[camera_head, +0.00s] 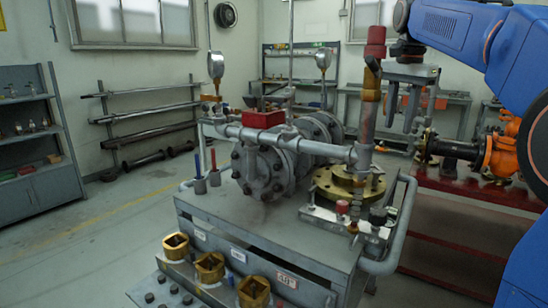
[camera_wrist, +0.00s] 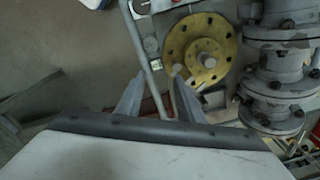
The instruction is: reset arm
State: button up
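My gripper (camera_head: 401,124) hangs from the blue arm at the upper right of the head view, fingers pointing down. Its two fingers are apart with nothing between them, and they also show apart in the wrist view (camera_wrist: 159,74). The grey valve body with bolted flanges (camera_head: 262,172) sits on the grey metal stand (camera_head: 250,222), left of my gripper. A round brass flange (camera_head: 326,188) lies at the stand's right side, lower than my gripper. The brass flange also shows in the wrist view (camera_wrist: 180,40), beyond the fingertips.
An upright pipe with a red top (camera_head: 375,52) stands close left of my gripper. Brass square sockets (camera_head: 209,266) line the stand's front. Pressure gauges (camera_head: 216,65) rise above the valve. Orange pipework (camera_head: 502,150) stands at the right. Open floor (camera_head: 90,235) is at the left.

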jog(key=s+a+f+n+t, duration=0.2)
jog(key=s+f+n, duration=0.3)
jog(key=s+f, duration=1.1)
jog(key=s+a+f+n+t, duration=0.2)
jog(key=s+f+n, duration=0.4)
jog(key=s+f, duration=1)
jog(key=shift+a+f+n, duration=0.15)
jog(key=shift+f+n, duration=0.15)
jog(key=shift+f, duration=0.1)
